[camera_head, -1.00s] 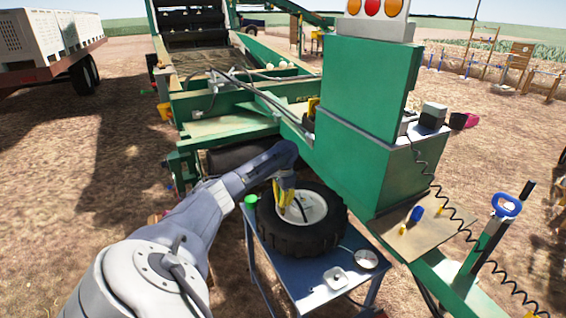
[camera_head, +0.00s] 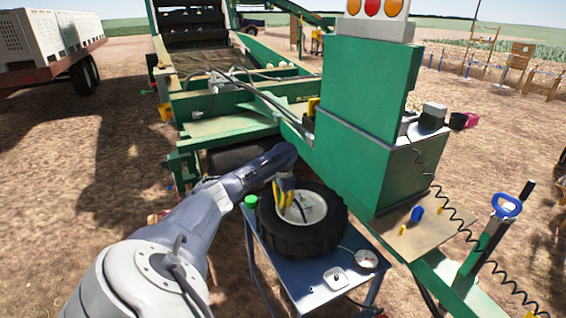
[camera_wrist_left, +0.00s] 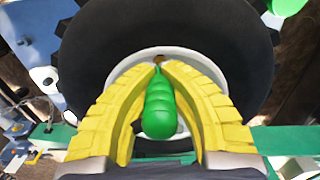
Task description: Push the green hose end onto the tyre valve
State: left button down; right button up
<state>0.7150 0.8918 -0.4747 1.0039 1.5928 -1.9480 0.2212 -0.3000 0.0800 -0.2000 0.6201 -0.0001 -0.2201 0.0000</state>
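The tyre (camera_head: 330,232) lies flat on a blue table (camera_head: 305,292), its white hub (camera_head: 315,208) facing up. My left gripper (camera_head: 288,212) has yellow fingers and points down at the hub's left part. In the left wrist view the fingers (camera_wrist_left: 158,68) close around the ribbed green hose end (camera_wrist_left: 160,112), its narrow tip pointing toward the hub. A small brownish spot (camera_wrist_left: 159,58) at the tip may be the valve; whether they touch I cannot tell. The green hose end is not clearly visible in the head view. My right gripper is out of view.
A green-capped item (camera_head: 251,201) stands at the table's left corner. A white square item (camera_head: 336,278) and a round gauge (camera_head: 367,258) lie at its front right. The green machine (camera_head: 370,165) rises close behind the tyre. A coiled black cable (camera_head: 462,222) hangs at right.

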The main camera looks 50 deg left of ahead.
pick_arm(q)
jog(key=shift+f, duration=0.6)
dwell(0.4)
jog(key=c, duration=1)
grip_release()
jog(key=shift+c, duration=0.2)
jog(key=shift+r, duration=3.45)
grip_shut()
